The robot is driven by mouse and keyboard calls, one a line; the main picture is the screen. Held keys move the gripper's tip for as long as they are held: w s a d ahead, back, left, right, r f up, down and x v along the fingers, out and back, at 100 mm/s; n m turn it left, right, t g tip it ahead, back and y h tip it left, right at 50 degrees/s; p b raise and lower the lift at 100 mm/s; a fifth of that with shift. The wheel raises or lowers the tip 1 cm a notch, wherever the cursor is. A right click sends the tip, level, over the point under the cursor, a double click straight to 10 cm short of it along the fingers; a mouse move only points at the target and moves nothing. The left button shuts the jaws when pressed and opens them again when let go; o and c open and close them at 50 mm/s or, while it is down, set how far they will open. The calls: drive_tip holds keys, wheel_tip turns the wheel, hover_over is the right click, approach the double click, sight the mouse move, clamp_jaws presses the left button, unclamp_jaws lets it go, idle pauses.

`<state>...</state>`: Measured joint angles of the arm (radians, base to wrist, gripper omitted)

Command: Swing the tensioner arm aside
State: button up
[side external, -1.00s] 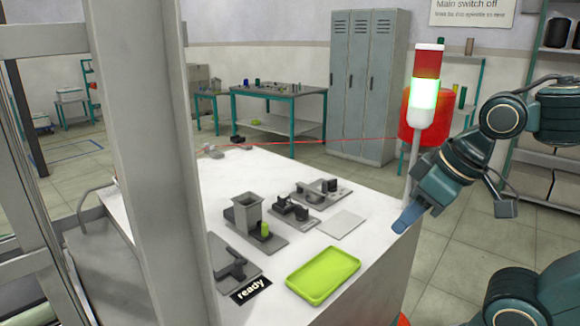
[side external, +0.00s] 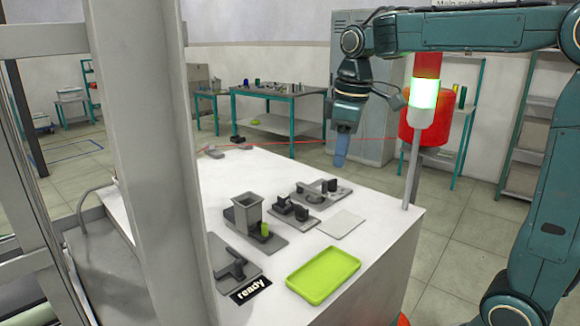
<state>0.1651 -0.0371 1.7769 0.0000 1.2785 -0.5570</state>
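My gripper (side external: 340,152) hangs with its blue fingertips pointing down, above the far right part of the white table. It is well clear of the fixtures. The fingers overlap from this side, so I cannot tell whether they are open or shut. Several small grey fixtures stand on the table. One with a dark block and a flat arm-like part (side external: 313,190) is nearest to my gripper. Another with dark blocks (side external: 291,209) is in front of it. A grey fixture with a raised bar (side external: 236,268) stands at the near left. I cannot tell which one carries the tensioner arm.
A grey hopper-like box (side external: 246,212) stands beside a small green cylinder (side external: 265,230). An empty lime tray (side external: 323,275) and a pale plate (side external: 341,223) lie on the white table (side external: 375,245). A grey post blocks the left.

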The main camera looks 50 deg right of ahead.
drive_tip(key=n+g, duration=0.1)
drive_tip(key=n, duration=0.1)
hover_over(324, 182)
drive_tip(key=shift+d+f, duration=0.1)
drive_tip(key=shift+f, duration=0.65)
drive_tip(key=shift+f, duration=0.2)
drive_tip(key=shift+f, duration=3.6)
drive_tip(key=c, duration=0.6)
drive_tip(key=shift+o, duration=0.2)
drive_tip(key=shift+w+a, duration=0.15)
drive_tip(key=shift+a, duration=0.75)
